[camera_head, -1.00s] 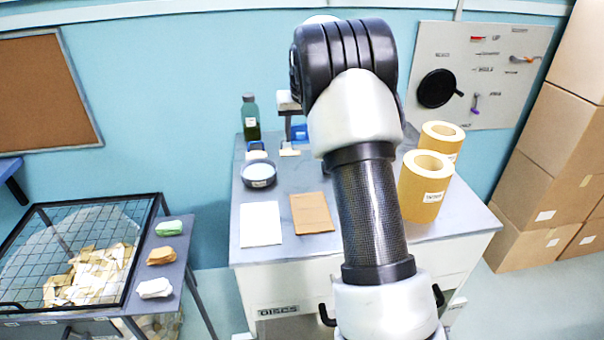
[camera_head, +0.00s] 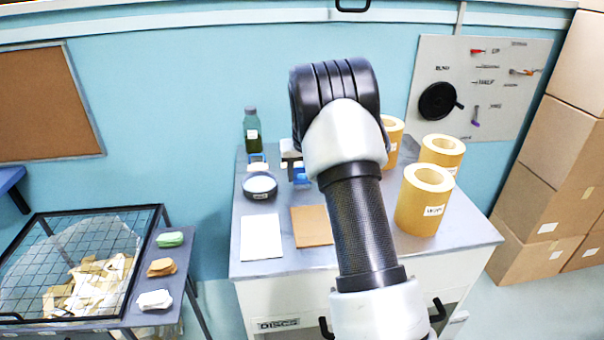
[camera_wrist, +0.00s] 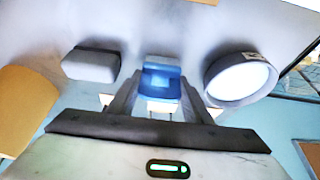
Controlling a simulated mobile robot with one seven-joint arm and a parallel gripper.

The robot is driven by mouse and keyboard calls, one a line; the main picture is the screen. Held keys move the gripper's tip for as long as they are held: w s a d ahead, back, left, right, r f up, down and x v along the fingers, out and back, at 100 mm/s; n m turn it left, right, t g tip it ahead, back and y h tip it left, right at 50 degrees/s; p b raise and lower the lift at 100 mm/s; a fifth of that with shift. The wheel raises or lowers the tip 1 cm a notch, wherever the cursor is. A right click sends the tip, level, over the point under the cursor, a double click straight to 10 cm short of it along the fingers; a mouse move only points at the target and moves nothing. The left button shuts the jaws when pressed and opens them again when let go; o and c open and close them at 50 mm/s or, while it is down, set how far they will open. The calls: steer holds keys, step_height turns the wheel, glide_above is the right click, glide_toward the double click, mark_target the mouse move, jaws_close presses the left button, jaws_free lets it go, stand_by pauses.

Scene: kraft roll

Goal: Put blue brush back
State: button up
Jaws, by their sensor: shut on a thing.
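The blue brush (camera_wrist: 161,82) is between the two fingers of my gripper (camera_wrist: 162,100) in the wrist view. The fingers are shut on it, and a pale part shows below its blue body. In the head view a blue patch (camera_head: 301,179) shows just left of my arm, above the grey bench top (camera_head: 285,258); I take it to be the same brush. I cannot tell how high the brush is above the bench.
A round dark pan (camera_head: 260,186) and a green bottle (camera_head: 251,130) stand left of the brush. White paper (camera_head: 261,238) and a brown sheet (camera_head: 311,227) lie in front. Yellow rolls (camera_head: 424,204) stand at right. A wall panel (camera_head: 500,60) holds tools. A grey block (camera_wrist: 91,65) shows in the wrist view.

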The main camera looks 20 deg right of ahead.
steer(key=shift+f, duration=0.15)
steer(key=o, duration=1)
